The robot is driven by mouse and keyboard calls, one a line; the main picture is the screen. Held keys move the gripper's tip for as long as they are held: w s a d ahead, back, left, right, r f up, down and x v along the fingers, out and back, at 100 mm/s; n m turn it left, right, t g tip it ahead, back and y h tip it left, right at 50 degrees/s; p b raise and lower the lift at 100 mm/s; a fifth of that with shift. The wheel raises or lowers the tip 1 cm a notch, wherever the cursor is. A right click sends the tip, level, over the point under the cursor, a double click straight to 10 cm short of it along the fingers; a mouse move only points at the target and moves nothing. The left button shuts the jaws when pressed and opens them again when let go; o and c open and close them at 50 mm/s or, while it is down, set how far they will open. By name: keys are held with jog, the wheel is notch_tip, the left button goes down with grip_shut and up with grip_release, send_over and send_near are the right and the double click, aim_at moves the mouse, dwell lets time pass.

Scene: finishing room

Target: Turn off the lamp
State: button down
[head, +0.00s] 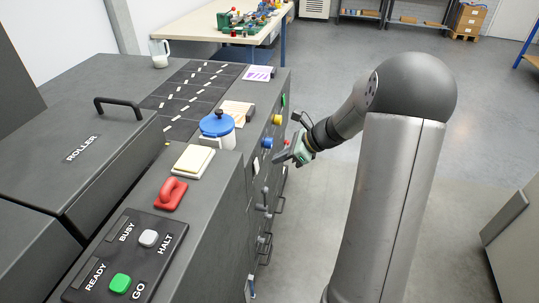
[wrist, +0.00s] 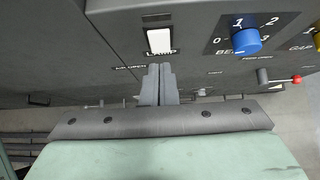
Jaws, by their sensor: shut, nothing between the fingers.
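A white rectangular switch (wrist: 159,40) in a dark frame sits on the front of the dark grey machine, with a partly hidden label that looks like LAMP under it. It looks bright, but I cannot tell its lamp state for sure. In the head view a small pale patch on the machine front (head: 256,165) seems to be the same switch. My gripper (wrist: 159,70) is shut and empty, its fingertips just below the switch in the wrist view, apparently not covering it. In the head view my gripper (head: 280,157) is beside the machine front.
A blue knob (wrist: 246,41) with numbers is right of the switch, and a yellow knob (head: 277,119) lies beyond. A red-tipped lever (wrist: 296,79) sticks out below. A blue-lidded pot (head: 217,128) and a red handle (head: 171,193) are on the machine top.

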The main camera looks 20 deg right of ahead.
jog(key=a+r+v, duration=0.1)
jog(key=v, duration=0.8)
jog(key=shift+w+r, duration=0.25)
jog(key=shift+w, duration=0.1)
jog(key=s+a+n+g+h, duration=0.2)
jog(key=s+a+n+g, duration=0.2)
jog(key=s+a+n, duration=0.6)
jog(key=s+a+f+n+h, duration=0.2)
jog(key=s+n+h, duration=0.1)
jog(key=s+n, duration=0.4)
jog(key=s+a+f+n+g+h, duration=0.1)
jog(key=s+a+n+h, duration=0.2)
jog(key=s+n, duration=0.5)
jog(key=shift+a+f, duration=0.3)
jog(key=shift+f, duration=0.1)
jog(key=shift+s, duration=0.1)
